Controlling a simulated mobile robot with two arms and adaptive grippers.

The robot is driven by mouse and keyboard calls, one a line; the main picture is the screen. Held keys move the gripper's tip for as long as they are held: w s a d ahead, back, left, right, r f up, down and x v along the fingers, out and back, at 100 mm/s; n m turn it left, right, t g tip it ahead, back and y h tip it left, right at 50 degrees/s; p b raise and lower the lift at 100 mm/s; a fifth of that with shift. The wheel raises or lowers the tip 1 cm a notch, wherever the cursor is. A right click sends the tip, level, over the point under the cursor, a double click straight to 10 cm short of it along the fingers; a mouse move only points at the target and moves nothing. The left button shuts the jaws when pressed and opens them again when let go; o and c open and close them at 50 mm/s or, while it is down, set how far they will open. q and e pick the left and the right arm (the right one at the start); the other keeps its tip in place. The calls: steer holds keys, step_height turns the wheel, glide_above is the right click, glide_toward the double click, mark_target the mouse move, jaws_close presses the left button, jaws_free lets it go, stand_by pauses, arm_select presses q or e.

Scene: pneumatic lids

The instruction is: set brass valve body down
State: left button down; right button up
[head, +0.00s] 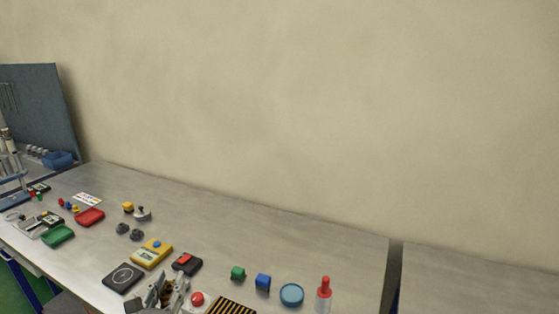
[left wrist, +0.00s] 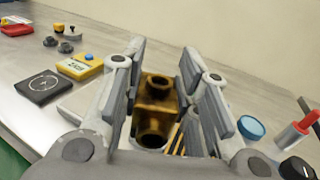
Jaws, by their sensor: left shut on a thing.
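The brass valve body (left wrist: 155,100), a dark golden block with round openings, sits between the fingers of my left gripper (left wrist: 163,72) in the left wrist view. The gripper is shut on it. The gap between valve body and bench cannot be judged. My right gripper is in neither view.
Near the gripper are a black pad with a circle (head: 123,278), a yellow device (head: 152,253), a red button (head: 197,299) and a black-yellow striped mat (head: 232,307).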

arm_select(q)
steer(key=s+d+f+h+b, duration=0.1)
steer(key=s+d+f+b, duration=0.15)
steer(key=s+d, duration=0.45)
steer(key=s+d+f+b, duration=0.2)
steer(key=s+d+b, duration=0.1)
steer(key=s, duration=0.7)
steer(key=shift+y, duration=0.7)
steer(key=w+a+r+p, duration=0.2)
steer(key=w+a, duration=0.1)
steer(key=w, duration=0.3)
steer(key=w+a+r+p, duration=0.2)
steer(key=w+a, duration=0.2)
steer(key=w, duration=0.2)
steer(key=w+a+r+p, duration=0.2)
steer(key=w+a, duration=0.2)
steer(key=w, duration=0.2)
steer(key=shift+w+a+p, duration=0.25)
steer(key=shift+w+p, duration=0.05)
steer(key=shift+w, duration=0.05)
